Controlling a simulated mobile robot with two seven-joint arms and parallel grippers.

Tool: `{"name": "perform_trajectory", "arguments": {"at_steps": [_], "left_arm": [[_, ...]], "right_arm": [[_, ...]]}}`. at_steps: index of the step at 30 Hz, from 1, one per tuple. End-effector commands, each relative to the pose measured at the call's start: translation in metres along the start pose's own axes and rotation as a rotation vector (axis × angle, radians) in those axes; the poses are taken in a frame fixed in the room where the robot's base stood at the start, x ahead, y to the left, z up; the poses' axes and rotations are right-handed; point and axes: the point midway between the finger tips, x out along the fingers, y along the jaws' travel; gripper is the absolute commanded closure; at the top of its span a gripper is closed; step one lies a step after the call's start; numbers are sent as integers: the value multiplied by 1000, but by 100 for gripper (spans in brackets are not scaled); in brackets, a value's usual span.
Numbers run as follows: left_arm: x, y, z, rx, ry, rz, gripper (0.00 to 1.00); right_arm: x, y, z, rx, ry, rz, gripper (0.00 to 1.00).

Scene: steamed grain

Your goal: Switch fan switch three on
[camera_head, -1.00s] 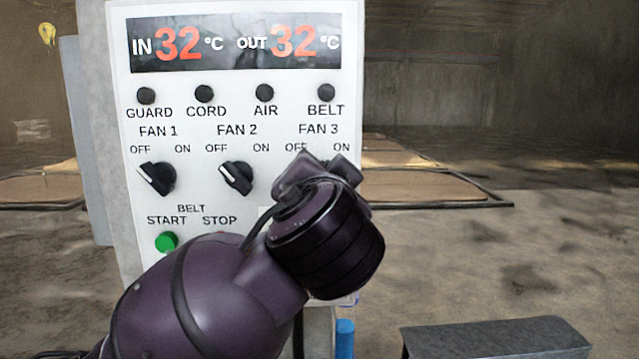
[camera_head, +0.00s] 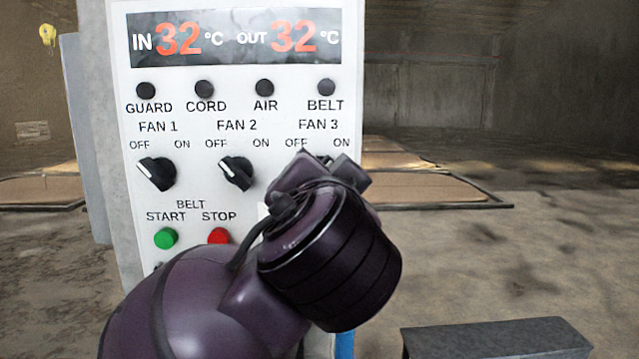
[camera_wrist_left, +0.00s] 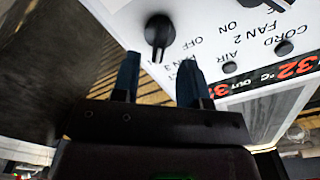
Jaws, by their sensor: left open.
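The fan 3 switch, a black knob (camera_wrist_left: 160,32) on the white control panel (camera_head: 235,75), shows in the left wrist view just beyond my left gripper (camera_wrist_left: 158,75). The gripper's two dark fingers are spread apart, with the knob past the gap between them and nothing held. The knob's light mark faces down in that picture, away from the OFF word; its ON word is hidden there. In the head view my left arm covers nearly all of this knob, below the FAN 3 label (camera_head: 318,125), and hides the fingertips. My right gripper is not in view.
Fan 1 knob (camera_head: 156,173) and fan 2 knob (camera_head: 236,172) both point up-left toward OFF. Below are the green START button (camera_head: 166,238) and red STOP button (camera_head: 218,236). A grey box top (camera_head: 497,338) is at lower right.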

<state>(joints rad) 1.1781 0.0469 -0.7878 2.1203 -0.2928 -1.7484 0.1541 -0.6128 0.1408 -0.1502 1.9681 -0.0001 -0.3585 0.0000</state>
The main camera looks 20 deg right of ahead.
Motion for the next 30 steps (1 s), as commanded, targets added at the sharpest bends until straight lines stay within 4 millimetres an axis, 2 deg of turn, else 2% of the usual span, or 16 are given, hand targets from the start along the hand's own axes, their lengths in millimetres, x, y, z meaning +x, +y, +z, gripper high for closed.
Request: {"name": "perform_trajectory", "arguments": {"at_steps": [6, 12, 18, 30], "left_arm": [[-40, 1, 1, -2, 2, 2, 60], [-62, 1, 0, -1, 1, 1, 60], [-68, 0, 1, 1, -1, 0, 60], [-68, 0, 0, 1, -1, 0, 60]], "right_arm": [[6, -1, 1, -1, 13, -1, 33], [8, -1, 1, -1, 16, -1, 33], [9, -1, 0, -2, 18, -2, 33], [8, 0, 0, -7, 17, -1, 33]]}}
